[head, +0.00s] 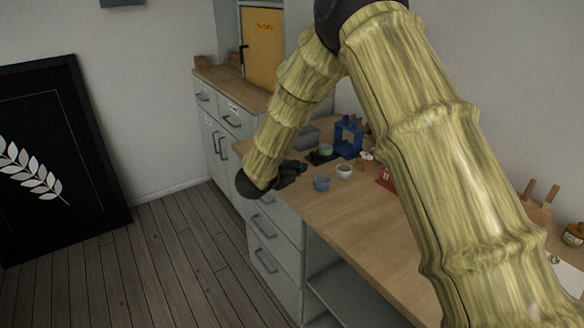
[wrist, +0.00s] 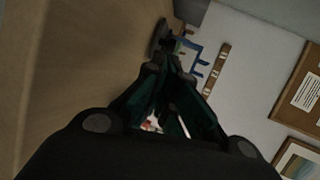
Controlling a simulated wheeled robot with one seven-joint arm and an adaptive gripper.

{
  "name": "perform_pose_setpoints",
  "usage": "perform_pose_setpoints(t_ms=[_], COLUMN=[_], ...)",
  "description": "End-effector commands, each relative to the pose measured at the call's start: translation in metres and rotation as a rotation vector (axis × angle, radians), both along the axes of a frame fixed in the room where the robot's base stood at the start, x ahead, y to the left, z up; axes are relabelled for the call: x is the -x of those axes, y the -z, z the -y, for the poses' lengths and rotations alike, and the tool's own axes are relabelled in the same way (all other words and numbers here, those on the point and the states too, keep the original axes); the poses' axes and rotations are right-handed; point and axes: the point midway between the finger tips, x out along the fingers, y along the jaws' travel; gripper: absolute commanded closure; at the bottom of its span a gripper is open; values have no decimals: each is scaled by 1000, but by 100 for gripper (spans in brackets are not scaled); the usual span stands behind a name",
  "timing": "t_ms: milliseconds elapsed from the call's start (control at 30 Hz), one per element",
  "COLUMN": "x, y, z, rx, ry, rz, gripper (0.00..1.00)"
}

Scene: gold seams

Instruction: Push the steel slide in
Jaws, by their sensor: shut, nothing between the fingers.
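My gripper (head: 300,167) is shut and empty, low over the left edge of the wooden worktop in the head view. In the wrist view its dark fingers (wrist: 168,68) come together. A blue frame (head: 348,136) stands on the worktop beyond my gripper; it shows beyond the fingertips in the wrist view (wrist: 195,58). I cannot make out the steel slide for certain in either view. A small green cup (head: 325,150) sits on a dark pad close to the fingertips.
A blue cup (head: 321,183) and a white cup (head: 344,171) stand on the worktop (head: 345,215) near my gripper. A grey box (head: 306,134) is behind it. A red item (head: 386,180) lies further right. The near worktop is clear.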

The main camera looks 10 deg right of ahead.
Motion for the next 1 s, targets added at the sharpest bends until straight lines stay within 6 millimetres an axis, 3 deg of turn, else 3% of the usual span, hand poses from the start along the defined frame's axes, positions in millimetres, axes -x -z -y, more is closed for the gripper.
perform_pose_setpoints(t_ms=[233,500,1000], x=[-27,-48,-54], y=[14,14,14], z=[32,55,61], rx=[-1,0,0], ry=[4,4,3], rz=[-1,-2,-1], gripper=[100,100,100])
